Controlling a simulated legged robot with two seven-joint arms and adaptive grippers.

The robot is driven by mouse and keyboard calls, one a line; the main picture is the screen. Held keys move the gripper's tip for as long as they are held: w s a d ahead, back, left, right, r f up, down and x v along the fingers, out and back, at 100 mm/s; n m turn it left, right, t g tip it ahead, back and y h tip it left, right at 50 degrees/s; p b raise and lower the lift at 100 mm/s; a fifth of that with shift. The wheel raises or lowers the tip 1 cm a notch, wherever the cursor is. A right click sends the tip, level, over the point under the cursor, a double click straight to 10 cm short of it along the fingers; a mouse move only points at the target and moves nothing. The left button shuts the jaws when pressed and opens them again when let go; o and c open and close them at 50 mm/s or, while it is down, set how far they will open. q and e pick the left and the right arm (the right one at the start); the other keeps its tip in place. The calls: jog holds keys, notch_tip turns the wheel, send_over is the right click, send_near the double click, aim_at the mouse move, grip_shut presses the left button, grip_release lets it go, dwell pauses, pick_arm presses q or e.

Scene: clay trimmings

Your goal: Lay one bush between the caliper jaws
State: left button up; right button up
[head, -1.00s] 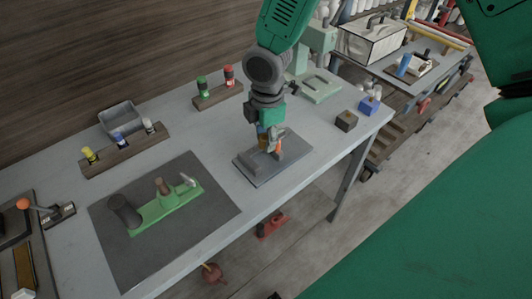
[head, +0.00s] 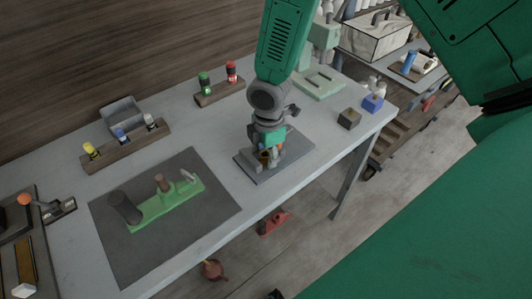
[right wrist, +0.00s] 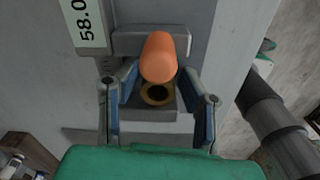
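The caliper stands on a grey base plate (head: 297,151) near the bench's front edge, with a 58.0 display panel (right wrist: 88,22) in the right wrist view. A grey jaw bar (right wrist: 125,42) and a lower grey block (right wrist: 150,127) show there, with an orange rounded piece (right wrist: 158,58) between the fingers' line. My right gripper (head: 270,157) is low over the plate. Its fingers are on both sides of a brass bush (right wrist: 157,95) and seem closed on it. The bush appears between the bar and the block; whether it touches either cannot be told. My left gripper is out of view.
A dark mat (head: 215,212) with a green fixture (head: 165,206) lies at left. Wooden racks (head: 127,150) with coloured pegs and a grey bin (head: 122,112) stand behind. A dark block (head: 349,120) and a blue block (head: 372,104) sit at right.

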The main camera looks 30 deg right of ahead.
jog(key=shift+w+r, duration=0.1)
jog(key=shift+r, duration=0.1)
notch_tip(320, 180, up, 12)
jog(key=shift+s+p, duration=0.2)
jog(key=shift+p, duration=0.2)
jog(key=shift+a, duration=0.3)
jog(key=shift+f, duration=0.1)
